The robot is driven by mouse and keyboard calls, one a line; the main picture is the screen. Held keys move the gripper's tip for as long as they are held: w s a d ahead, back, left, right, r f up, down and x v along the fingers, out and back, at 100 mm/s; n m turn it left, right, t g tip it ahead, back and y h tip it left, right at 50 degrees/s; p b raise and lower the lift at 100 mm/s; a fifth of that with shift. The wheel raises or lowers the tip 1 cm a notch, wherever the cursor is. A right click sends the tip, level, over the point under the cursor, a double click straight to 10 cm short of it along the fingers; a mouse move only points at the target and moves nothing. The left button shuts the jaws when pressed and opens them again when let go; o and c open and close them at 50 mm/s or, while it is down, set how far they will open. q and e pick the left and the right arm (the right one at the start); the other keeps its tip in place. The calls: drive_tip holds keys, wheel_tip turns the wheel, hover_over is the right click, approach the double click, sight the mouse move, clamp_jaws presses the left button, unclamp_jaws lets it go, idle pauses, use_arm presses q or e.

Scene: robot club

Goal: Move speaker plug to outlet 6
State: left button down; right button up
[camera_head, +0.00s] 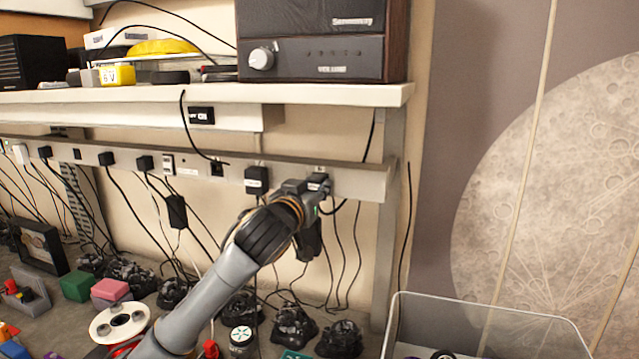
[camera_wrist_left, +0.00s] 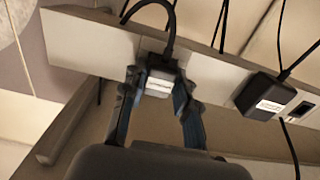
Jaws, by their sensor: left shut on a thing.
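My left gripper (camera_head: 314,192) is at the right end of the outlet rail (camera_head: 350,182), shut on a black plug (camera_head: 317,179). The left wrist view shows the two fingers (camera_wrist_left: 158,92) on either side of this plug (camera_wrist_left: 160,75), which has a pale label and a black cable curving away. The plug is against the rail face; I cannot tell whether it is fully seated. A bigger black adapter (camera_head: 256,180) is plugged in just to the left in the head view. It also shows in the wrist view (camera_wrist_left: 262,97). Outlet numbers are too small to read. My right gripper is out of view.
Several other plugs, such as one black plug (camera_head: 145,163), sit along the rail with cables hanging below. A shelf (camera_head: 330,94) holding an amplifier (camera_head: 320,58) runs above the rail. A clear bin (camera_head: 480,312) stands at lower right. Small items crowd the bench below.

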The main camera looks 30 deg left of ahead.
sight(314, 187)
use_arm(q)
drive_tip(key=shift+s+d+f, duration=0.1)
drive_tip(key=shift+s, duration=0.05)
drive_tip(key=shift+s, duration=0.1)
drive_tip(key=shift+s, duration=0.5)
drive_tip(key=shift+s+d, duration=0.1)
drive_tip(key=shift+s+d, duration=0.1)
drive_tip(key=shift+s, duration=0.2)
idle(0.4)
drive_tip(key=shift+v, duration=1.65)
